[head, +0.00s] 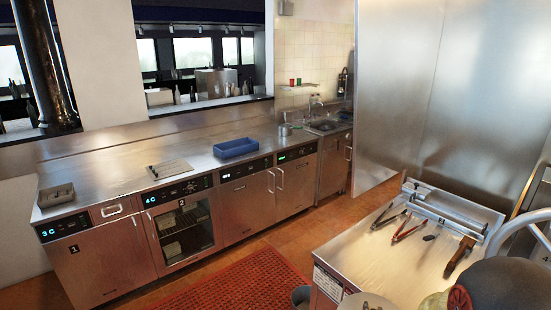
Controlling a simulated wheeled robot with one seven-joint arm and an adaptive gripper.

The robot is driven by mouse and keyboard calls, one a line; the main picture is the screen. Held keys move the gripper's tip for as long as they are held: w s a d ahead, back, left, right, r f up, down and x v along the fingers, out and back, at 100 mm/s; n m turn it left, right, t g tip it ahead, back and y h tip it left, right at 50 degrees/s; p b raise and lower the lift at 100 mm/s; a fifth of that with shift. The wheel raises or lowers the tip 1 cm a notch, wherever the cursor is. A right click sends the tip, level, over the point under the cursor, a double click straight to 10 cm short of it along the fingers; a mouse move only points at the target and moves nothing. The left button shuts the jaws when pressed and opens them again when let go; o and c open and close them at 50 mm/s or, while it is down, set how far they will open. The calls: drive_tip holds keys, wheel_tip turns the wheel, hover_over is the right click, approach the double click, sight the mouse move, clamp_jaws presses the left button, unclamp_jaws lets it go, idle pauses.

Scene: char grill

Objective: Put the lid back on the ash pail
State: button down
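A dark grey pail (301,297) shows at the bottom edge, on the floor beside the steel worktable; only its upper part is in frame, and it looks open at the top. A pale round piece with a small knob (366,301) is cut off by the bottom edge just right of the pail; it may be the lid, but I cannot tell for sure. It is apart from the pail. My gripper is not in view.
The steel worktable (375,262) at right holds tongs (408,226) and a wooden-handled tool (460,256). A dark rounded object (510,284) fills the lower right corner. A long counter (120,176) with a blue tray (236,148) lines the back. A red mat (235,288) covers the floor.

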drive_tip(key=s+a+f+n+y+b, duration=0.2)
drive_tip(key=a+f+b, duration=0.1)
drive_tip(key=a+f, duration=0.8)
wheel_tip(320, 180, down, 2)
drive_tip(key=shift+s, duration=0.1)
